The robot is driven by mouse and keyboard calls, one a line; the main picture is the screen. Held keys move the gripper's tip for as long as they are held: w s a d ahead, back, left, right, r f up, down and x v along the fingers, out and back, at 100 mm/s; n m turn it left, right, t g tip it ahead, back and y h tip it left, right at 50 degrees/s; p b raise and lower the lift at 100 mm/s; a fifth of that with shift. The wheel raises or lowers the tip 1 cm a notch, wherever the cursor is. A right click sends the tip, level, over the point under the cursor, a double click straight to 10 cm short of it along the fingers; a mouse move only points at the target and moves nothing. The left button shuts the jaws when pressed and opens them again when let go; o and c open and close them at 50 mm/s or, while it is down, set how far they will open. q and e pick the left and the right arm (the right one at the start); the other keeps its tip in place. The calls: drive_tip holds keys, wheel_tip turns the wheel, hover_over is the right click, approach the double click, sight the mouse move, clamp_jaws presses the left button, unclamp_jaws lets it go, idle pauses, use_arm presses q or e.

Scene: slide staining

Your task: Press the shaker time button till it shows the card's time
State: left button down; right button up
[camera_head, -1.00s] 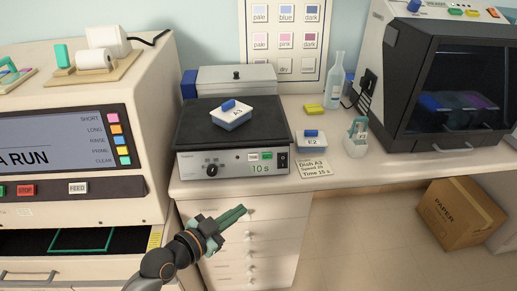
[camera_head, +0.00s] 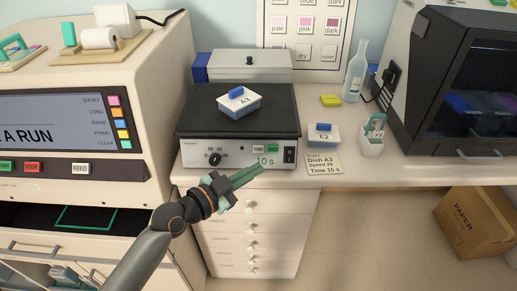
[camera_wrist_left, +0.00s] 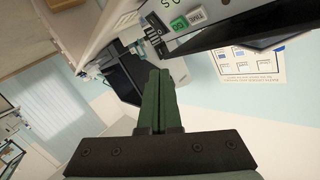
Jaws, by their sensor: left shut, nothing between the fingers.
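The shaker (camera_head: 195,153) stands on the bench, with a black platform carrying the blue-lidded dish A3 (camera_head: 240,103). Its front panel has a dial (camera_head: 214,159), a white time button (camera_head: 258,149), a green GO button (camera_head: 272,149) and a display (camera_head: 264,161) reading 10 s. The card (camera_head: 323,165) to its right reads Dish A3, Speed 20 and Time 15 s. My left gripper (camera_head: 261,168) is shut and empty, its tips just below the display in the head view. In the left wrist view, the time button (camera_wrist_left: 197,15) shows beyond the gripper tips (camera_wrist_left: 160,72), apart from them. My right gripper is out of view.
Dish E2 (camera_head: 322,136), a white holder (camera_head: 373,141) and a clear bottle (camera_head: 356,72) stand right of the shaker. The stainer (camera_head: 60,185) with an open drawer is at left. Bench drawers (camera_head: 252,226) lie below the shaker.

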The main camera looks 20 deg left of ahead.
sight(258, 149)
use_arm(q)
drive_tip(key=shift+w+a+f+b, duration=0.35)
drive_tip(key=shift+w+f+b, duration=0.2)
drive_tip(key=shift+w+b, duration=0.6)
drive_tip(key=shift+w+a+f+b, duration=0.5)
drive_tip(key=shift+w+b, duration=0.3)
drive_tip(key=shift+w, duration=0.6)
drive_tip(key=shift+w+a+f+b, duration=0.25)
drive_tip(key=shift+w+f+b, duration=0.35)
drive_tip(key=shift+w+b, duration=0.55)
drive_tip(key=shift+w, duration=0.15)
drive_tip(key=shift+w, duration=0.1)
drive_tip(key=shift+w+a+f, duration=0.1)
drive_tip(key=shift+w+f, duration=0.05)
drive_tip(key=shift+w, duration=0.15)
drive_tip(key=shift+w+a+f+b, duration=0.1)
drive_tip(key=shift+w+b, duration=0.15)
drive_tip(key=shift+b, duration=0.35)
drive_tip(key=shift+s, duration=0.1)
drive_tip(key=shift+s+d+r+p, duration=0.2)
drive_tip(key=shift+s+r+p, duration=0.05)
drive_tip(key=shift+s+p, duration=0.3)
